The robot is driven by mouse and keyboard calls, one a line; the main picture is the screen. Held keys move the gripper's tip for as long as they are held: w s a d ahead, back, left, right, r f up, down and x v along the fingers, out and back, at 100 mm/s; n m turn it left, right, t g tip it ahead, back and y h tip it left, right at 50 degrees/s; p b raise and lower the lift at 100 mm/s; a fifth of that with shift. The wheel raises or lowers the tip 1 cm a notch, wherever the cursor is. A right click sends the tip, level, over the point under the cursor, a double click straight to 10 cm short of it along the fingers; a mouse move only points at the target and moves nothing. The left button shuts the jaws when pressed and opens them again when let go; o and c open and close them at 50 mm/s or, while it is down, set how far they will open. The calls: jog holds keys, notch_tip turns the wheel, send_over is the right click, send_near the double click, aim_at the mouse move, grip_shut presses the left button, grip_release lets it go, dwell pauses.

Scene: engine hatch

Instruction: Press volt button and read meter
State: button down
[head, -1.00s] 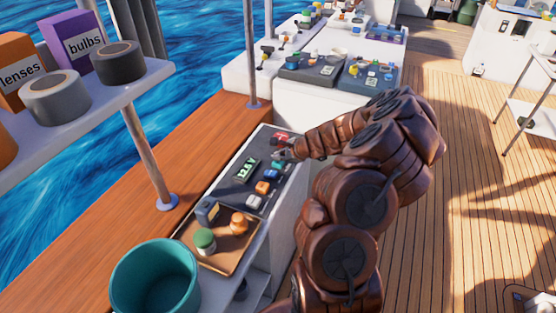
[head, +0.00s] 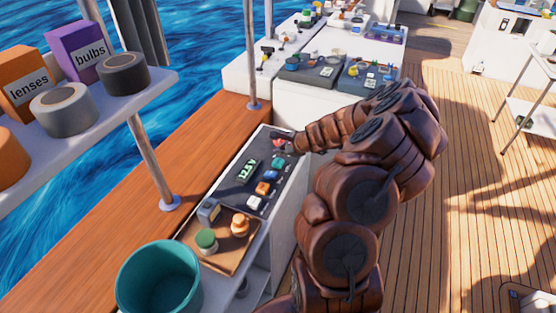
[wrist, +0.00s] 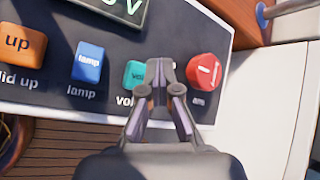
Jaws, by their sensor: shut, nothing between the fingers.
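The teal volt button (wrist: 134,74) shows in the wrist view, with its right side and part of its label hidden behind my gripper (wrist: 162,80). In the head view, the teal button (head: 278,163) is just nearer than my gripper (head: 280,141). My gripper is shut and empty, over the gap between the teal button and the round red button (wrist: 203,73). I cannot tell whether it touches the panel. The meter (head: 247,171) shows lit green digits starting with 12, with a V; the last digit is unclear. Only its lower edge (wrist: 115,12) shows in the wrist view.
The dark panel (wrist: 50,105) also has a blue lamp button (wrist: 87,61) and an orange lid-up button (wrist: 22,45). A brown tray (head: 222,262) with small items and a teal bucket (head: 150,285) stand nearer. A shelf (head: 100,115) with boxes is at upper left.

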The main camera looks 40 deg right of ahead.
aim_at(280, 162)
jog(key=shift+r+p, duration=1.1)
jog(key=shift+r, duration=0.6)
jog(key=s+a+r+n+g+y, duration=0.1)
jog(key=a+r+n, duration=0.25)
jog(key=a, duration=0.35)
jog(key=a+r+n+y, duration=0.2)
jog(key=a+r+n, duration=0.1)
jog(key=a+r, duration=0.3)
jog(key=s+a+r+n+g+y, duration=0.1)
jog(key=a+r+n, duration=0.2)
jog(key=a, duration=0.5)
jog(key=s+a+r+n+g, duration=0.2)
jog(key=s+a+n, duration=0.35)
jog(key=a, duration=0.25)
jog(key=s+a+r+n+g+h, duration=0.1)
jog(key=s+a+n+g, duration=0.15)
jog(key=s, duration=0.55)
jog(key=s+a+r+n+g+h, duration=0.1)
jog(key=s+a+n+g, duration=0.15)
jog(key=s, duration=0.45)
jog(key=s+d+n+g+h, duration=0.1)
jog(key=s+d+n+h, duration=0.1)
jog(key=s, duration=0.6)
jog(key=s+d+n+h, duration=0.2)
jog(key=s+d, duration=0.1)
jog(key=s, duration=0.5)
jog(key=shift+s+d+r+n+g, duration=0.2)
jog(key=shift+r+n+g, duration=0.1)
jog(key=shift+r+g, duration=0.15)
